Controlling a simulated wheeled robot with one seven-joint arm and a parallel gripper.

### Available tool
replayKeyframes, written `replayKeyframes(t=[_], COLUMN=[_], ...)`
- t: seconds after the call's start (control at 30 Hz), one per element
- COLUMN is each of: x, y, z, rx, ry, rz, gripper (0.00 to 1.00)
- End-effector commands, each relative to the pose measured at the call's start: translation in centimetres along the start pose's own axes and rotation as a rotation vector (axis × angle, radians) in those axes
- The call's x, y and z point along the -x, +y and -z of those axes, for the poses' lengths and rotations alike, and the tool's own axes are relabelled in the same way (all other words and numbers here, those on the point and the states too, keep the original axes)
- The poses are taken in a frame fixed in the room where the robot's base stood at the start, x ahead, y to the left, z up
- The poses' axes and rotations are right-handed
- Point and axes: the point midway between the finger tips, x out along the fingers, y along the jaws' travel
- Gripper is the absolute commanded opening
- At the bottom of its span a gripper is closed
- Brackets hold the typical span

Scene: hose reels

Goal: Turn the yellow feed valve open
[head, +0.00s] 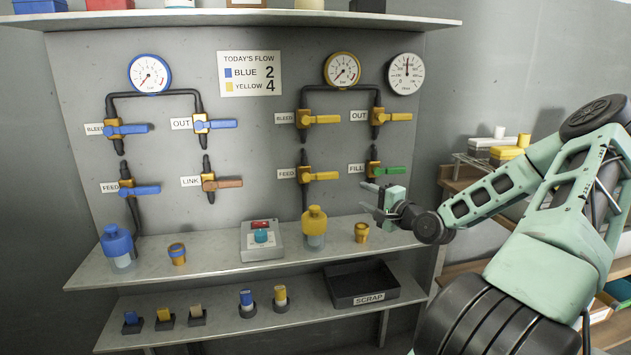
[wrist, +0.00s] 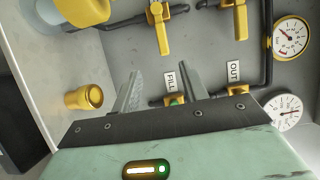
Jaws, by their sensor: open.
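The yellow feed valve (head: 306,173) is on the wall panel beside its FEED label, with its yellow handle (head: 322,176) lying horizontal, pointing right. In the wrist view, the feed valve handle (wrist: 162,30) shows near the top, beyond the fingertips. My gripper (head: 368,199) is open and empty, to the right of and slightly below the feed valve, near the green fill valve handle (head: 391,170). In the wrist view my gripper (wrist: 161,70) has its fingers apart with nothing between them, and its body partly hides the green handle.
A yellow-capped bottle (head: 314,228) stands on the shelf below the feed valve, with a small yellow cup (head: 361,232) to its right. The yellow bleed valve (head: 303,119) and out valve (head: 379,117) are above. A scrap tray (head: 350,299) is on the lower shelf.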

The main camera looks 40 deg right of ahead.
Motion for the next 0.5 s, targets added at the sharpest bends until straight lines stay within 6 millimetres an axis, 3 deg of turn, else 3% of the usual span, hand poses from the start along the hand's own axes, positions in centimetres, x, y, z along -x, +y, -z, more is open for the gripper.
replayKeyframes(t=[0.17, 0.5], x=[-0.7, -7.2], y=[-0.2, -0.3], z=[0.5, 0.5], rx=[-0.010, -0.007], ry=[0.010, 0.009], rz=[0.017, 0.016], gripper=[0.44, 0.44])
